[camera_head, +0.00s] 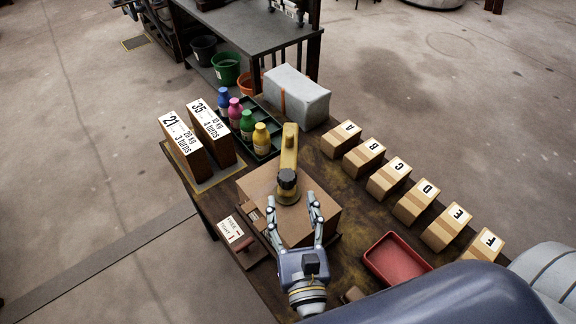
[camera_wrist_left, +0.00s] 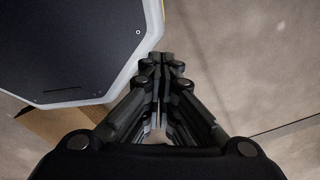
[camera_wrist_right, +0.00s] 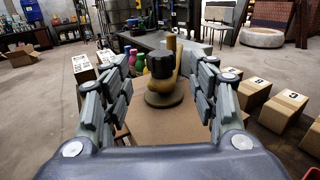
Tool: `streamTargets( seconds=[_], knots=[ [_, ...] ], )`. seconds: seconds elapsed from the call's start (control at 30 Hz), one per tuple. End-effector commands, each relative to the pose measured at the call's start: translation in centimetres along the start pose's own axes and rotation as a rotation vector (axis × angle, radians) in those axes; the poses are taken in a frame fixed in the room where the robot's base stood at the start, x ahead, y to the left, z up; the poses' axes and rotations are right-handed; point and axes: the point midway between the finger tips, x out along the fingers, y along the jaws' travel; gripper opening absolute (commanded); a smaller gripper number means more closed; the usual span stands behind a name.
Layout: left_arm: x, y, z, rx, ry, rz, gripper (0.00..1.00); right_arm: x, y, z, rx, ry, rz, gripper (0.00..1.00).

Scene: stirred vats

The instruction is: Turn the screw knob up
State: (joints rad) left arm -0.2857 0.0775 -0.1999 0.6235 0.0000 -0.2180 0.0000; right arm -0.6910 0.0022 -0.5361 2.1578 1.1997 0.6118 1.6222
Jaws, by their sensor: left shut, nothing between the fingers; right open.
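The screw knob (camera_head: 287,184) is black and round. It sits on a yellow-brown metal device (camera_head: 289,148) on top of a brown box-like block (camera_head: 318,222) at the table's middle. My right gripper (camera_head: 294,214) is open, with its fingers over the near part of the block and pointing at the knob. In the right wrist view the knob (camera_wrist_right: 161,64) stands ahead, between the two spread fingers (camera_wrist_right: 165,88) and apart from them. My left gripper (camera_wrist_left: 160,62) is shut and empty in the left wrist view, away from the knob.
Two labelled boxes (camera_head: 197,140) and a green tray of coloured bottles (camera_head: 246,125) stand behind left. Lettered cartons (camera_head: 388,178) line the right. A red tray (camera_head: 395,259) lies front right. A small sign (camera_head: 234,233) lies left of the block. A grey-white block (camera_head: 296,97) stands behind.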

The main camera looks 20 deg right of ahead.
Motion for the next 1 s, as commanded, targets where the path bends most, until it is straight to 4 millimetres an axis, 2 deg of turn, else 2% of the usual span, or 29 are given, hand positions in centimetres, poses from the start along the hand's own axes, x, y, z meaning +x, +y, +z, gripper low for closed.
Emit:
streamTargets(
  seconds=[0.03,0.1,0.23,0.33,0.4,0.57,0.67,0.83,1.0],
  knots=[
    [-1.0,-0.2,1.6,0.001,-0.025,-0.002,0.0,1.2,0.0,0.6,0.0,-0.004,-0.003,0.54],
    [-1.7,-0.4,3.2,0.003,-0.05,-0.004,0.0,2.6,0.0,0.6,0.001,-0.004,-0.003,0.54],
    [-2.7,-0.5,4.6,0.004,-0.069,-0.005,0.0,5.0,-0.1,0.6,0.0,-0.004,-0.003,0.54],
    [-3.1,-0.5,3.6,0.003,-0.056,-0.005,0.0,6.5,0.0,0.4,-0.001,-0.004,-0.001,0.54],
    [-3.3,-0.5,2.2,0.002,-0.035,-0.005,0.0,7.2,0.0,0.3,-0.001,-0.003,-0.001,0.54],
    [-3.4,0.1,-0.7,-0.002,0.007,0.001,0.0,8.2,0.0,0.2,-0.001,-0.002,0.0,0.54],
    [-3.3,0.4,-0.8,-0.003,0.01,0.005,0.0,8.3,-0.1,0.1,-0.001,-0.002,0.0,0.54],
    [-3.3,0.5,0.2,-0.002,-0.008,0.007,0.0,8.2,-0.1,0.1,-0.001,-0.002,0.0,0.54],
    [-3.4,0.4,1.7,0.0,-0.029,0.006,0.0,8.2,0.0,0.1,-0.001,-0.002,0.0,0.16]
  ],
)
